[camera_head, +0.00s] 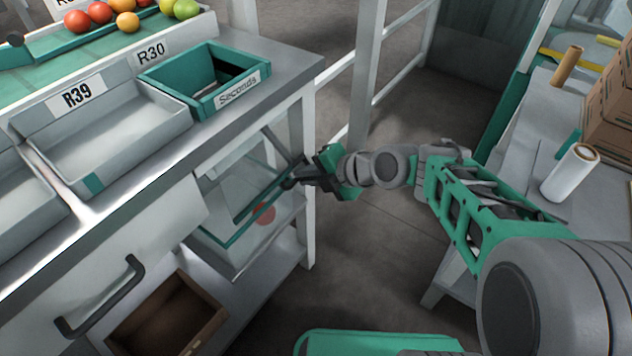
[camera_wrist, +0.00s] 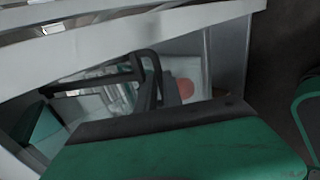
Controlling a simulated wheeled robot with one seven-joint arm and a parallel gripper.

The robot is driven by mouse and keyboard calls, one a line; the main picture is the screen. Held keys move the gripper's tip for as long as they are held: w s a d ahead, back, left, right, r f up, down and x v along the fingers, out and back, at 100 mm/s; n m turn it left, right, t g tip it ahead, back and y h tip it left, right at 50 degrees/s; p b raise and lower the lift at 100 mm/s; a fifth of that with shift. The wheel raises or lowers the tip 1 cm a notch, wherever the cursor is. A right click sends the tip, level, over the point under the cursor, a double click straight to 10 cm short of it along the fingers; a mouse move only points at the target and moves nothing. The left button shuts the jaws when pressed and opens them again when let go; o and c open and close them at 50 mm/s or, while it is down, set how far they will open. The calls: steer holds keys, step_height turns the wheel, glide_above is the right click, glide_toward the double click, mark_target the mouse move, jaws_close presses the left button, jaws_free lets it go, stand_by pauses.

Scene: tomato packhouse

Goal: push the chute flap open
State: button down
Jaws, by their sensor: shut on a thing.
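The chute flap (camera_head: 250,192) is a clear panel with a green lower edge, below the counter under the Seconds bin. It is tilted, and a thin dark rod runs down beside it. My gripper (camera_head: 292,183) comes from the right with its dark fingers shut at the flap's right end. What lies between the fingertips is too small to see clearly. In the wrist view my green gripper body (camera_wrist: 180,150) fills the bottom, and dark bars (camera_wrist: 146,66) stand ahead of it in front of the clear panels. A red round spot (camera_head: 264,213) shows behind the clear panel.
The green Seconds bin (camera_head: 170,88) and grey trays (camera_head: 105,178) sit on the counter above. A white table leg (camera_head: 309,225) stands close to my gripper. A brown box (camera_head: 215,325) lies on the lower shelf. The floor (camera_head: 380,245) behind my arm is clear.

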steer(key=shift+w+f+b, duration=0.25)
steer(key=shift+w+b, duration=0.15)
steer(key=shift+b, duration=0.05)
steer(key=shift+a, duration=0.1)
steer(key=c, duration=1.8)
jaws_free()
steer(key=shift+a, duration=0.1)
steer(key=shift+o, duration=0.2)
steer(key=shift+f, duration=0.1)
steer(key=p+v, duration=0.2)
steer(key=v, duration=0.6)
steer(key=shift+f, duration=0.1)
